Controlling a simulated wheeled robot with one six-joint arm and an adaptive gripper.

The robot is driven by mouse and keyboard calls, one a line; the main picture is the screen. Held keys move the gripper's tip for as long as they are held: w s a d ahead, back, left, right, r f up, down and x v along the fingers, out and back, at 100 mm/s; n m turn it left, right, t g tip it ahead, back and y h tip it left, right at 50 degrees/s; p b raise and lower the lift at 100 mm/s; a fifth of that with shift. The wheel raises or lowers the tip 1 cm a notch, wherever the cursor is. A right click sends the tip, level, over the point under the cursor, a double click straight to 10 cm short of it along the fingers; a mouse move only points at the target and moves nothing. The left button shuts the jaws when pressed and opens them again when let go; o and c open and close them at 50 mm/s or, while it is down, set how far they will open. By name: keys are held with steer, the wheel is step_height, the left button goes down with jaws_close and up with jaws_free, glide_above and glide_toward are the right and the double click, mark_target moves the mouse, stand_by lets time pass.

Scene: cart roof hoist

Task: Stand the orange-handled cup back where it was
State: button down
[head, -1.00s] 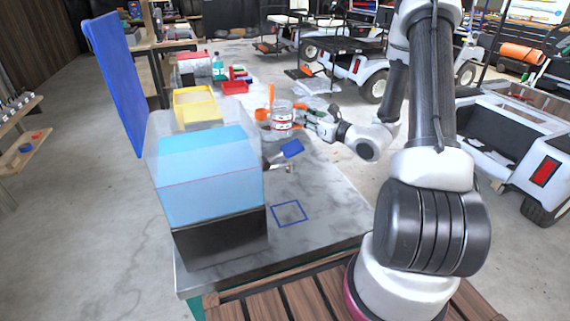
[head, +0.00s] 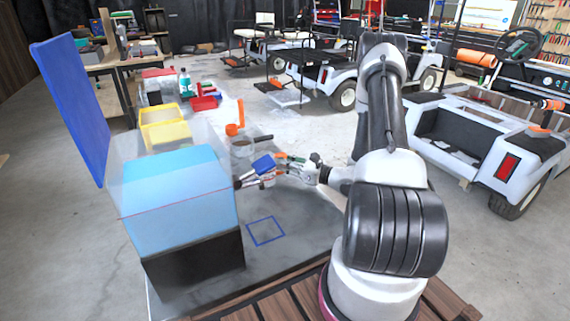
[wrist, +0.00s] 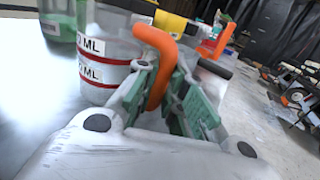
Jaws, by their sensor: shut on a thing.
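The orange-handled cup (wrist: 100,72) is clear, with white ML labels and red bands. It shows at the upper left in the wrist view, and its orange handle (wrist: 155,50) lies between my gripper's green-padded fingers (wrist: 163,84). My gripper is shut on this handle. In the head view my gripper (head: 279,172) is above the grey table, right of the large blue-and-clear box. The cup is small and hard to make out there, so I cannot tell its clearance from the table. A blue square outline (head: 266,231) is marked on the bare front tabletop.
A blue item (head: 263,164) is close by my gripper. A cup with a dark handle (head: 243,147) and an orange item (head: 236,128) stand behind. The blue-and-clear box (head: 180,190) blocks the left, with yellow bins (head: 165,128) beyond. The table (head: 290,240) is clear at the front right.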

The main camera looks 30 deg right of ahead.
steer(key=shift+f, duration=0.15)
steer(key=c, duration=1.5)
jaws_free()
